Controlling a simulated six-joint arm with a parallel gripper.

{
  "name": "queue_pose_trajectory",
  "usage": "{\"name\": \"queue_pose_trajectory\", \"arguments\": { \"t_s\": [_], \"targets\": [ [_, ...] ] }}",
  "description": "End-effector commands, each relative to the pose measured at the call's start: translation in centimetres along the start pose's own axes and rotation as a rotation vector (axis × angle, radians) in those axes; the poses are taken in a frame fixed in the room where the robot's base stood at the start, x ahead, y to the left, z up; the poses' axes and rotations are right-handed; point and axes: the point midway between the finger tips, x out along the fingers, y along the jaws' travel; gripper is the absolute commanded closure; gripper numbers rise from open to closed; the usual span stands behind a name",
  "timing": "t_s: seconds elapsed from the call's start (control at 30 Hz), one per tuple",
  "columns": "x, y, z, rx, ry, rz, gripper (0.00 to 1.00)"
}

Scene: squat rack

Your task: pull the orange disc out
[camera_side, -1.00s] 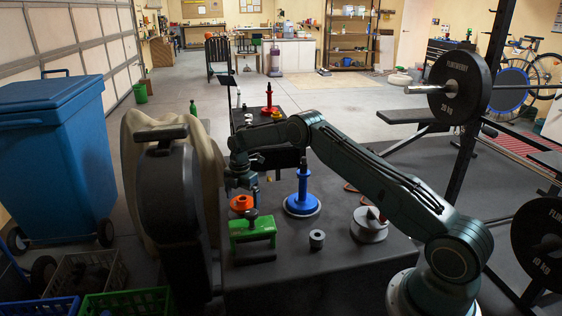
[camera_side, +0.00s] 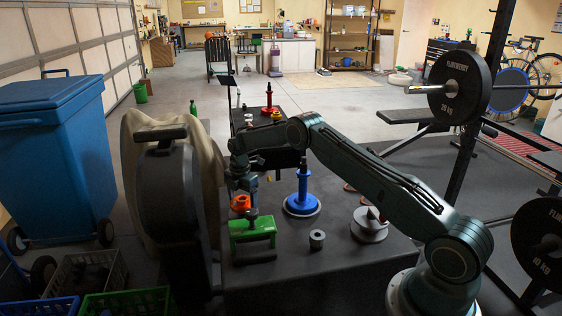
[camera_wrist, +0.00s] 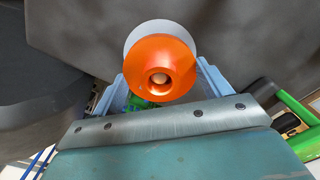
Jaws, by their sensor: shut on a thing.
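The orange disc (camera_side: 240,203) is between the fingers of my gripper (camera_side: 244,193) in the side view, just behind the green block with a dark knob (camera_side: 252,236). In the wrist view the orange disc (camera_wrist: 148,82) faces the camera with a small hole in its middle. The pale blue fingers of my gripper (camera_wrist: 163,85) stand on both sides of it, shut on it. A pale grey round piece (camera_wrist: 160,27) shows behind its upper edge; whether they are joined I cannot tell.
A blue spindle on a round base (camera_side: 302,198) stands right of my gripper. A black case (camera_side: 168,195) stands close on the left.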

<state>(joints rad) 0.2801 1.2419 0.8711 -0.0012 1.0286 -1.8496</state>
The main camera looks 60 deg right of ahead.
Motion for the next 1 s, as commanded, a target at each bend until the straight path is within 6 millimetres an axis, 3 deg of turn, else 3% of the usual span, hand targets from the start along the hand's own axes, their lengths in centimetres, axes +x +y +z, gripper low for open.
{"name": "queue_pose_trajectory", "arguments": {
  "t_s": [1.0],
  "targets": [
    [-1.16,0.11,0.03,0.0,-0.001,0.004,0.63]
  ]
}}
